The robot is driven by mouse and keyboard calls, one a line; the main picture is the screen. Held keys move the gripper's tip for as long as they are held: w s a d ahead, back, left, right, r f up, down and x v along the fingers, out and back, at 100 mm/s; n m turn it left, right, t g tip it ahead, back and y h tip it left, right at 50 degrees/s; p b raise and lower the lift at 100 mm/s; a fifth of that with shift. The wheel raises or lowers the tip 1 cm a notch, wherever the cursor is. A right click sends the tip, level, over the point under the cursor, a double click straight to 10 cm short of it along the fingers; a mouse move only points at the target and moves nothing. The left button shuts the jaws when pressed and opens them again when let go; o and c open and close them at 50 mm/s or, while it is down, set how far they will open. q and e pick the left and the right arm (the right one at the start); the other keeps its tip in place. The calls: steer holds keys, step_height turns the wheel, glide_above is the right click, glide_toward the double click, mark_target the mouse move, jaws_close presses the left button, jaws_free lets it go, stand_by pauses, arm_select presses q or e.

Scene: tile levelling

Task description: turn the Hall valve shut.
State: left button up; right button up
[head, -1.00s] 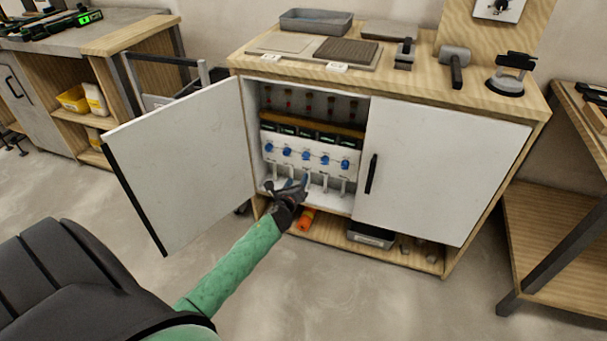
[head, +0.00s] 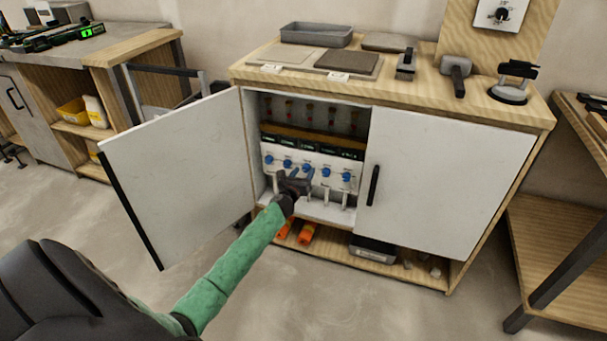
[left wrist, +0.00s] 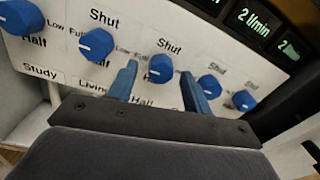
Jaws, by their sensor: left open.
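The open cabinet holds a white valve panel (head: 310,166) with a row of blue knobs. In the left wrist view, the Hall knob (left wrist: 163,68) is the third from the left, with "Shut" printed above it and the "Hall" label below. Its pointer direction is not clear. My left gripper (left wrist: 160,86) is open, with one blue finger on each side below the Hall knob. I cannot tell whether the fingers touch it. In the head view, my left gripper (head: 293,181) is in front of the panel and partly covers its lower part. My right gripper is not in view.
The left cabinet door (head: 182,176) stands open beside my left arm; the right door (head: 446,185) is closed. The Living knob (left wrist: 97,45) and another knob (left wrist: 208,87) flank the Hall knob closely. Dark flow displays (left wrist: 255,22) sit above. Orange items (head: 305,233) lie on the shelf below.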

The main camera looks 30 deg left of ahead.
arm_select(q)
steer(key=shift+w, duration=0.3)
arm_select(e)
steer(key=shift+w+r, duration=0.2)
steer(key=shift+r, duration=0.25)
arm_select(q)
steer(key=shift+c, duration=0.4)
steer(key=c, duration=0.9)
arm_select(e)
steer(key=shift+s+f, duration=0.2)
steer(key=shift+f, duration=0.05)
